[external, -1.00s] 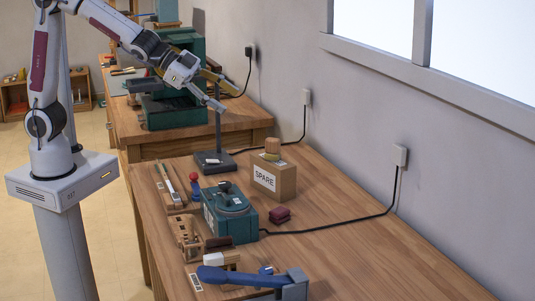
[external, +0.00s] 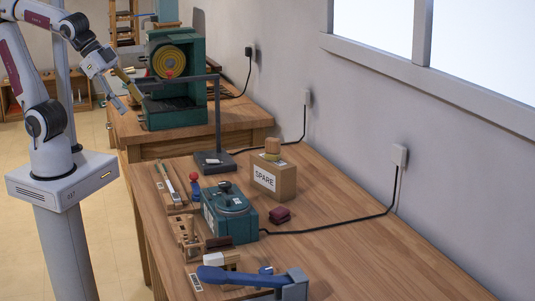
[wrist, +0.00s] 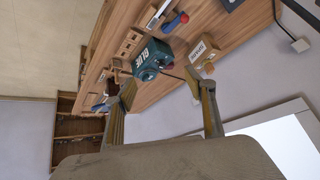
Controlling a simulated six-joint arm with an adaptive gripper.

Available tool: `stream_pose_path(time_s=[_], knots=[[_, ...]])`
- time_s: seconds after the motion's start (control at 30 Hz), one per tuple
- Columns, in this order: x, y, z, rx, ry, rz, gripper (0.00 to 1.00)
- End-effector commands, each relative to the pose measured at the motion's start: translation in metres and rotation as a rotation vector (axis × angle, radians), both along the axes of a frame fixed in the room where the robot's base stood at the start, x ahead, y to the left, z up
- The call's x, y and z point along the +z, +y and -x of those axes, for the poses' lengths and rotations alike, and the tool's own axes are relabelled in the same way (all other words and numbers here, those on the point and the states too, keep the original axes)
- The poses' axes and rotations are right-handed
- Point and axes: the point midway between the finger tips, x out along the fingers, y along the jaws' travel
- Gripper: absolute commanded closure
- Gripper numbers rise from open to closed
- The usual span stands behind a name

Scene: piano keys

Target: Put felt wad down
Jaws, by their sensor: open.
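A small dark red block, which looks like the felt wad (external: 279,215), lies on the wooden bench (external: 340,260) in the external view. It sits right of the teal glue box (external: 230,218) and in front of the box marked SPARE (external: 273,178), apart from both. My gripper (external: 131,101) is open, high at the upper left, far from the wad and in front of the green machine. In the wrist view my gripper (wrist: 167,88) has its two fingers spread wide with nothing held between them.
A dark stand (external: 214,160) with a tall post rises behind the glue box. A blue-handled tool (external: 240,277) lies at the front. A wooden rack (external: 188,235) lines the left edge. A black cable crosses the bench to the wall socket. The bench's right front is clear.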

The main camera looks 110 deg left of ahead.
Motion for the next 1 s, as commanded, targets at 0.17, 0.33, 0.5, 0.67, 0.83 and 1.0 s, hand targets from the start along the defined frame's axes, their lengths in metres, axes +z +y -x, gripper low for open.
stream_pose_path(time_s=[0.17,0.33,0.5,0.67,0.83,1.0], knots=[[-0.012,-0.029,0.047,-0.039,0.06,0.068,0.45],[-0.022,-0.049,0.078,-0.074,0.107,0.117,0.45],[-0.027,-0.057,0.091,-0.092,0.127,0.138,0.45],[-0.027,-0.058,0.092,-0.093,0.13,0.14,0.45],[-0.027,-0.058,0.092,-0.092,0.129,0.139,0.45],[-0.027,-0.058,0.092,-0.092,0.129,0.139,0.45]])
